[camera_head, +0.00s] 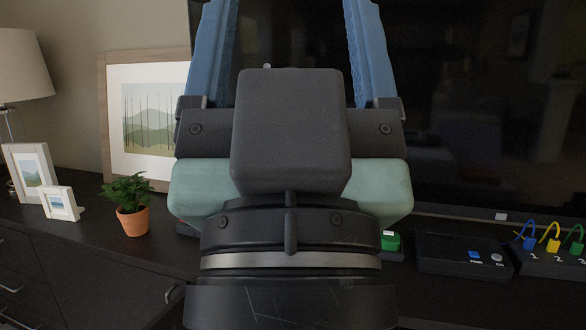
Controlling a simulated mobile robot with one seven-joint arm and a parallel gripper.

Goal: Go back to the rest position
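My gripper (290,12) fills the middle of the head view, raised in front of a dark TV screen. Its two blue fingers stand wide apart and point up. The fingertips run out at the top edge of the picture. I see nothing between the visible parts of the fingers. The gripper body hides part of the cabinet top and the lower TV.
The dark cabinet (60,225) bears a potted plant (133,222), picture frames (60,203), a lamp (22,70), a black box with buttons (450,262) and a box with coloured cables (550,262). A green object (391,243) shows partly behind my gripper.

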